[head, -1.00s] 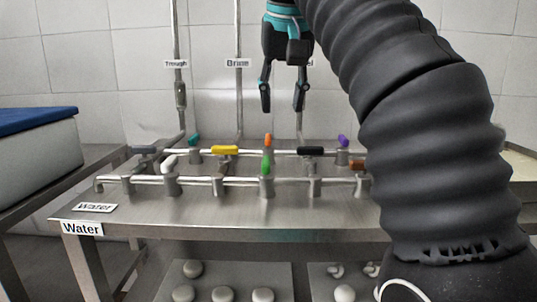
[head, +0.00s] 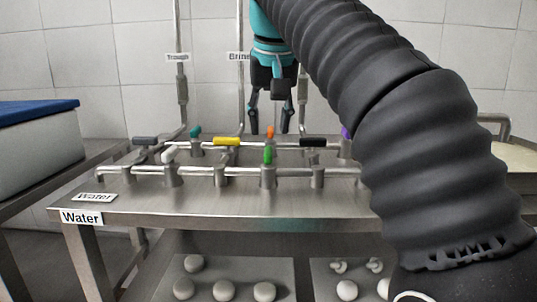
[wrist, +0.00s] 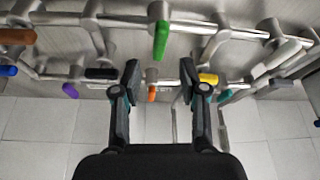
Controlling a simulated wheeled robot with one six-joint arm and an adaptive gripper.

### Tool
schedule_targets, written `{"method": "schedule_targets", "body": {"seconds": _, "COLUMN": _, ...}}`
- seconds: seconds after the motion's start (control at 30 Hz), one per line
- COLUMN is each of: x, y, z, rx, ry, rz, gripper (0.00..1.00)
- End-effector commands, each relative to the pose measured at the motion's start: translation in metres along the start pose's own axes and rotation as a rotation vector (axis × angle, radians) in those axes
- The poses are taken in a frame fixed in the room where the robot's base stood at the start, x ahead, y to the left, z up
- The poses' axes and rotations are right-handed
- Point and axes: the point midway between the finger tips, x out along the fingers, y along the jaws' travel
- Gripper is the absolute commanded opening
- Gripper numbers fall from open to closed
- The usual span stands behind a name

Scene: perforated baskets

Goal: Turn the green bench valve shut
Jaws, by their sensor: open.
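The green valve handle (head: 268,154) is on the front pipe of the steel bench, near its middle. It points across the pipe; it also shows in the wrist view (wrist: 161,41), top centre. My gripper (head: 270,130) is open and empty, fingers pointing down, above and behind the green handle in the head view. In the wrist view my gripper (wrist: 160,78) has its two fingers apart, with the orange handle (wrist: 152,93) seen between them and the green handle beyond the tips. Neither finger appears to touch a handle.
Orange (head: 270,132), yellow (head: 227,141), black (head: 313,142), teal (head: 195,131) and white (head: 169,154) handles stand close around the green one. Vertical pipes (head: 182,90) rise behind. The front of the bench top (head: 225,205) is clear.

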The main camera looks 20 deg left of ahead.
Motion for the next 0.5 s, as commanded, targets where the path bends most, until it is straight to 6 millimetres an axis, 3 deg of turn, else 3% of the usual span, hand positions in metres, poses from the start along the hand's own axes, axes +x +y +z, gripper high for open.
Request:
{"method": "schedule_targets", "body": {"seconds": 0.03, "x": 0.014, "y": 0.001, "z": 0.002, "rx": 0.001, "ry": -0.001, "rz": 0.0, "gripper": 0.43}}
{"method": "schedule_targets", "body": {"seconds": 0.2, "x": 0.04, "y": 0.001, "z": 0.002, "rx": 0.001, "ry": -0.001, "rz": 0.001, "gripper": 0.43}}
{"method": "schedule_targets", "body": {"seconds": 0.5, "x": 0.059, "y": 0.0, "z": 0.0, "rx": 0.0, "ry": 0.001, "rz": 0.0, "gripper": 0.43}}
